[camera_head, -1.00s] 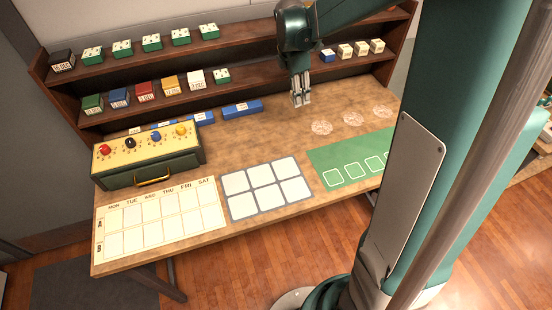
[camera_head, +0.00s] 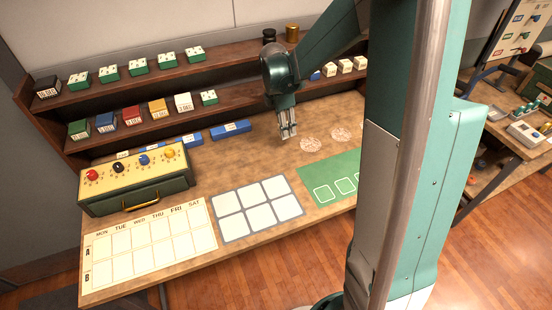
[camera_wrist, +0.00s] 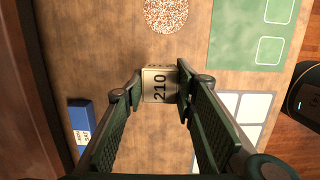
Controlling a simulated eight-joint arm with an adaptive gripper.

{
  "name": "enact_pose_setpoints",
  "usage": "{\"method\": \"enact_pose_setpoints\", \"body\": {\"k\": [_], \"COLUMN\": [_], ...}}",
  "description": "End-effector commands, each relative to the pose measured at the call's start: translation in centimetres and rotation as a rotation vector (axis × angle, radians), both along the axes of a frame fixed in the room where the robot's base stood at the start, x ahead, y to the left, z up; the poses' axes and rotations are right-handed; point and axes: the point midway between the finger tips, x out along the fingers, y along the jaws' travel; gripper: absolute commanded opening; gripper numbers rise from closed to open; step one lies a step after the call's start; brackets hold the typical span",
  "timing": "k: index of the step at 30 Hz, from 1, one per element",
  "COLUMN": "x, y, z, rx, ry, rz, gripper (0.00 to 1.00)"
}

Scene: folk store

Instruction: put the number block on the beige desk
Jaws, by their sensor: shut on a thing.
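My gripper (camera_head: 288,132) is above the back middle of the tan-topped desk. In the wrist view its two fingers (camera_wrist: 159,86) are shut on a beige number block (camera_wrist: 160,85) marked "210", one finger at each side. In the head view the fingers mostly hide the block. I cannot tell exactly how far the block is above the desk. The desk's beige-tan top (camera_head: 245,165) also shows under the block in the wrist view (camera_wrist: 110,50).
A calendar sheet (camera_head: 150,245), a six-square mat (camera_head: 258,209) and a green mat (camera_head: 335,172) lie along the front. A control box (camera_head: 135,180) stands at left. Shelves (camera_head: 105,130) with blocks line the back. Another workbench (camera_head: 500,150) stands at right.

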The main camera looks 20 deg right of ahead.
Motion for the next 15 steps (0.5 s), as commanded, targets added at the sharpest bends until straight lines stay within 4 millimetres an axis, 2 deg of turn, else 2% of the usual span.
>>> {"method": "enact_pose_setpoints", "body": {"k": [9,15], "x": [0.1,0.0], "y": [0.0,0.0], "z": [-4.3,-5.3], "rx": [0.0,0.0], "ry": [0.0,0.0], "rz": [0.0,0.0], "gripper": [0.16,0.16]}}
